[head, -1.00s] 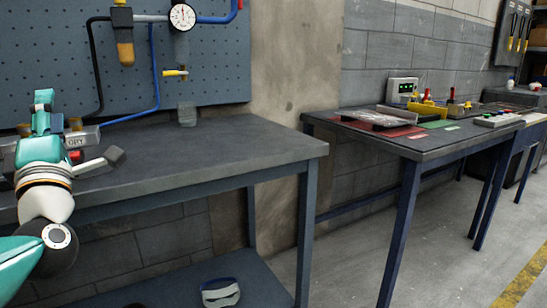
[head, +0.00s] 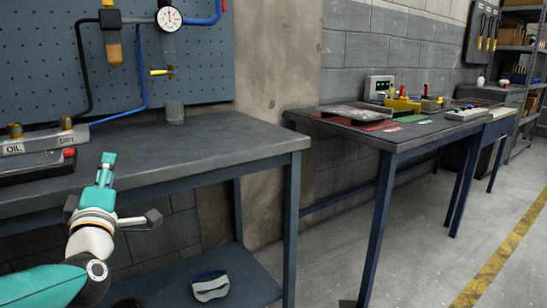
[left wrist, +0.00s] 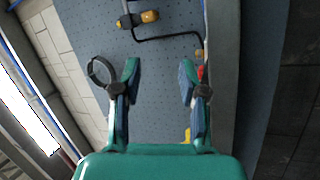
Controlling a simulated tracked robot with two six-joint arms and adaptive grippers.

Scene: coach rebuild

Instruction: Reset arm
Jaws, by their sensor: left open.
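My left gripper (head: 107,160) is teal and points upward, in front of the near edge of the left workbench (head: 210,140). In the left wrist view its two fingers (left wrist: 158,82) stand well apart with nothing between them. They face the blue-grey pegboard (left wrist: 160,50). The gripper appears clear of the bench top and holds nothing. My right gripper is not in view.
A block marked OIL and DRY (head: 45,142) and a dark tray (head: 35,168) lie on the bench's left end. A gauge (head: 168,18) hangs on the pegboard. A white-and-blue item (head: 210,287) sits on the lower shelf. A second table (head: 400,138) holds parts; the floor at right is clear.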

